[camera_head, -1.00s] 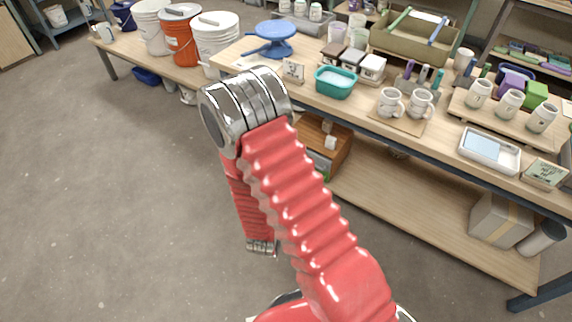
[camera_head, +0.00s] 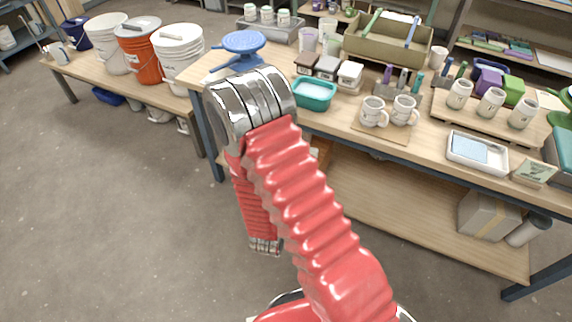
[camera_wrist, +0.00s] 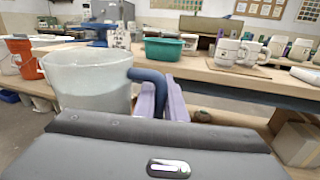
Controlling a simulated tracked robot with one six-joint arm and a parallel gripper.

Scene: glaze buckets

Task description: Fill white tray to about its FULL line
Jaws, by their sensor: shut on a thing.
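My gripper (camera_wrist: 164,97) shows in the wrist view with purple fingers shut on the dark blue handle of a translucent jug (camera_wrist: 88,82). The jug is upright and seems to hold pale, cloudy liquid in its lower part. A white tray (camera_head: 452,160) lies on the table at the right in the head view, near the front edge, with a pale blue-grey inside. Its fill line is too small to make out. In the wrist view a white edge at the far right (camera_wrist: 307,74) may be the tray. The jug is well apart from it. The head view hides gripper and jug.
A teal tub (camera_head: 313,95) with pale contents, two mugs (camera_head: 373,112) on a board, and a small sign (camera_head: 534,172) stand along the table's front. White and orange buckets (camera_head: 138,52) stand on a lower bench at left. The floor at left is clear.

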